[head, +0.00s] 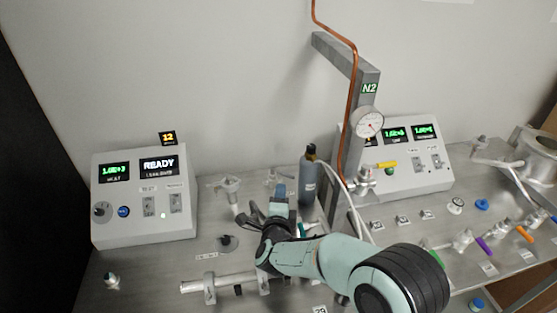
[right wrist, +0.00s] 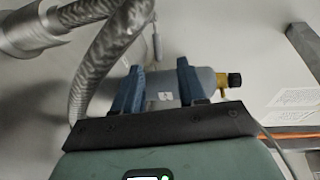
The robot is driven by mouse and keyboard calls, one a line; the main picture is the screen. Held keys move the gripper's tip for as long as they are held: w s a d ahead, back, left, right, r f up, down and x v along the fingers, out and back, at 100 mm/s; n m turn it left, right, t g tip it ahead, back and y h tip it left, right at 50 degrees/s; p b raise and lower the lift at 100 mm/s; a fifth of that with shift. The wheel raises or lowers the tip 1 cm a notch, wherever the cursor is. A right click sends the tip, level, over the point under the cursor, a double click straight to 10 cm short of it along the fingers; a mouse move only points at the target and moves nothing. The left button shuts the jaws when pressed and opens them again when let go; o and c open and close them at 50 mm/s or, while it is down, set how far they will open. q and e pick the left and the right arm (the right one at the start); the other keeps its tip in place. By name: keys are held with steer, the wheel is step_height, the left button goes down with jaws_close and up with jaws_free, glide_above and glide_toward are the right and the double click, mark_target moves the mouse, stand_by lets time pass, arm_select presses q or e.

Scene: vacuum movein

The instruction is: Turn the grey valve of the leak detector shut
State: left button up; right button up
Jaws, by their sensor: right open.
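The leak detector looks to be the grey console (head: 145,235) at the left of the bench, with READY on its display. A dark grey knob (head: 228,242) sits low on the bench to its right. I cannot tell for sure whether this is the grey valve. My right gripper (head: 279,191) is over the bench right of that knob, and its arm covers part of the bench. In the right wrist view its two blue fingers (right wrist: 158,88) stand apart. A grey bottle with a brass-coloured neck and black cap (right wrist: 205,82) shows beyond them; contact is not visible. My left gripper is out of view.
The bottle (head: 309,180) stands close right of my right gripper. A braided hose (right wrist: 98,65) hangs left of the fingers in the wrist view. A metal pipe (head: 188,287) lies in front. The N2 post with its gauge (head: 369,122) and a second console (head: 438,178) are to the right.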

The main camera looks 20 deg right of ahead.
mark_target(285, 175)
steer(key=shift+w+d+f+m, duration=0.25)
steer(key=shift+d+f+m, duration=0.05)
steer(key=shift+f+m, duration=0.1)
steer(key=shift+w+d+g+h, duration=0.1)
steer(key=shift+d+g+h, duration=0.05)
steer(key=shift+g+h, duration=0.15)
steer(key=shift+w+d, duration=0.2)
steer(key=shift+d, duration=0.05)
steer(key=p+x, duration=0.2)
steer(key=x, duration=0.8)
steer(key=shift+w+d, duration=0.15)
steer(key=shift+w, duration=0.15)
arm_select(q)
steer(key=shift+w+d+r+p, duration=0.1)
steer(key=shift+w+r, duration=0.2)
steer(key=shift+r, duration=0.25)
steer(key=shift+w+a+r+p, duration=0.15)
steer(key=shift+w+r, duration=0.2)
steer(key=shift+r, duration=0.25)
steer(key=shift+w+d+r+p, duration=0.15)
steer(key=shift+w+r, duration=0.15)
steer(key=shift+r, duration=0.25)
arm_select(e)
steer(key=shift+w+d+f, duration=0.15)
steer(key=shift+w+d, duration=0.15)
steer(key=shift+w, duration=0.25)
